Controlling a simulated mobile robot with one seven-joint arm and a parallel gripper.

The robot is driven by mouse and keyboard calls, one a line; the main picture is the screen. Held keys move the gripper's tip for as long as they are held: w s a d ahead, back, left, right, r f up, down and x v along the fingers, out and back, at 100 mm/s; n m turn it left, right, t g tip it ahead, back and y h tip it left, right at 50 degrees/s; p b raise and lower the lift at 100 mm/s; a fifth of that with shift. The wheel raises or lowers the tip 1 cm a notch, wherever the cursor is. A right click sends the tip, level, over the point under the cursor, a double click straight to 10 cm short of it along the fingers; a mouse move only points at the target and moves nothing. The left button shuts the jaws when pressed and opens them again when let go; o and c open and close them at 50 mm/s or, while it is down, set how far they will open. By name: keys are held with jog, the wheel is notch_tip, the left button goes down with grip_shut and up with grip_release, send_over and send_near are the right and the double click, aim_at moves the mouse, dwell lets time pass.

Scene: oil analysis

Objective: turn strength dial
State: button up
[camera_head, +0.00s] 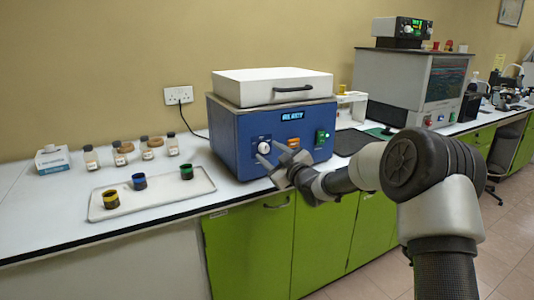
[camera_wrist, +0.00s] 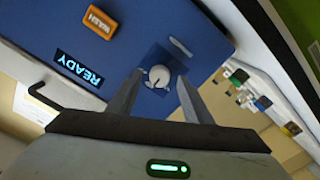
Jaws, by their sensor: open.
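The strength dial is a round white knob (camera_head: 264,147) on the left of the front panel of a blue machine (camera_head: 226,138). In the wrist view the knob (camera_wrist: 159,76) has a dark pointer mark and sits on a darker blue patch. My gripper (camera_head: 270,153) is at the panel, just in front of the dial. In the wrist view its two open fingers (camera_wrist: 160,82) appear on either side of the knob, with gaps showing. I cannot tell whether the fingertips reach around it or stop short of it.
A lit READY display (camera_wrist: 80,67) and an orange button (camera_wrist: 100,22) are beside the dial. A green-lit switch (camera_head: 322,136) is at the panel's right. A white lidded box (camera_head: 272,87) tops the machine. A tray (camera_head: 152,205) with three small cups lies to the left.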

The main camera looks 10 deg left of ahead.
aim_at(264, 148)
jog(key=shift+x, duration=1.3)
jog(key=c, duration=1.1)
jog(key=shift+o, duration=0.2)
jog(key=shift+m, duration=0.4)
jog(key=m+p, duration=0.1)
jog(key=m, duration=0.3)
jog(key=shift+m, duration=0.3)
jog(key=m+p, duration=0.1)
jog(key=m, duration=0.5)
jog(key=shift+p, duration=0.4)
jog(key=shift+m, duration=0.4)
